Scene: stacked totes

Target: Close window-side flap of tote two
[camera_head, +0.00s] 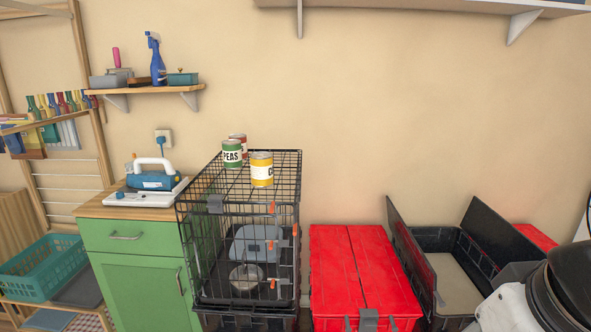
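A dark tote (438,239) stands open at the right, with a pale, flat surface visible inside. Its left flap (408,244) stands up and leans outward. No label shows which tote is number two, and no window is in view. Part of my arm (567,285) covers the lower right corner, in front of the open tote's right side. My gripper's fingers cannot be seen.
A black wire crate (240,205) with several cans on top stands left of the red lid. A green cabinet (140,240) holds an iron. A red surface (535,236) shows behind the right flap. A wall shelf (430,5) hangs above; the air between is clear.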

